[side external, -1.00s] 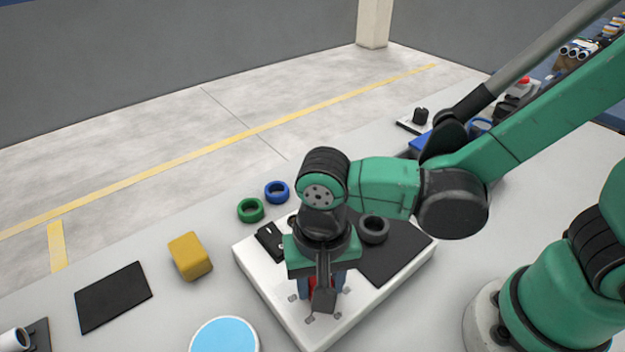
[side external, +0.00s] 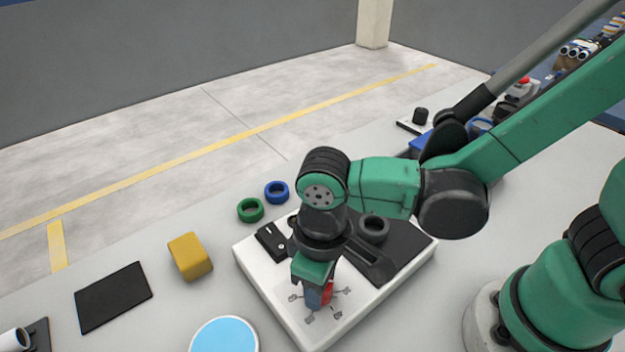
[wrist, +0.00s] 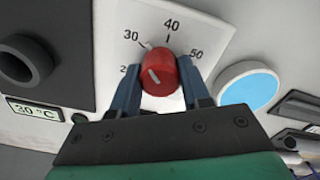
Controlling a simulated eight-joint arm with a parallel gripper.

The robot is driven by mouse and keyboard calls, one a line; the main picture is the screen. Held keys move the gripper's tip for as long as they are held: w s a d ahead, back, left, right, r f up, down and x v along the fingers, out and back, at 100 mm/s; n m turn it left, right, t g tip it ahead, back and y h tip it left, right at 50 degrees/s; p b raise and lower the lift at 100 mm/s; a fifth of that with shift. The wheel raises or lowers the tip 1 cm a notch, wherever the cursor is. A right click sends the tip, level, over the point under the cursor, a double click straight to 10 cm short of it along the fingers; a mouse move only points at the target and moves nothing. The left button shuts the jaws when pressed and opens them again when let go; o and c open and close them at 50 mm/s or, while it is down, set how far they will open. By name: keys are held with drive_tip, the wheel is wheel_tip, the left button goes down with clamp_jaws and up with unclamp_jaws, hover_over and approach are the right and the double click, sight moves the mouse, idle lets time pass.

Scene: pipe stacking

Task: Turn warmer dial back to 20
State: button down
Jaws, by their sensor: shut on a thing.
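The red dial (wrist: 160,76) sits on the warmer's white top (wrist: 120,15), among the printed numbers 30, 40 and 50. A further number at its left is partly hidden by a finger. My gripper (wrist: 161,90) is shut on the dial, with one blue finger on each side of it. A white line shows on the dial's face; I cannot tell exactly which number it points to. A small display (wrist: 36,110) reads 30 °C. In the side view my gripper (side external: 318,296) points down over the front of the warmer (side external: 268,297), and red shows between its fingers.
A dark ring (side external: 373,229) sits on the warmer's black plate (side external: 408,240). Green (side external: 250,210) and blue (side external: 277,192) rings, a yellow block (side external: 190,256), a black mat (side external: 114,297) and a light-blue disc (side external: 225,337) lie around it on the table.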

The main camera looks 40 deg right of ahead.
drive_tip(key=n, duration=1.1)
drive_tip(key=shift+n, duration=1.9)
drive_tip(key=shift+c, duration=2.1)
unclamp_jaws()
drive_tip(key=shift+r, duration=2.8)
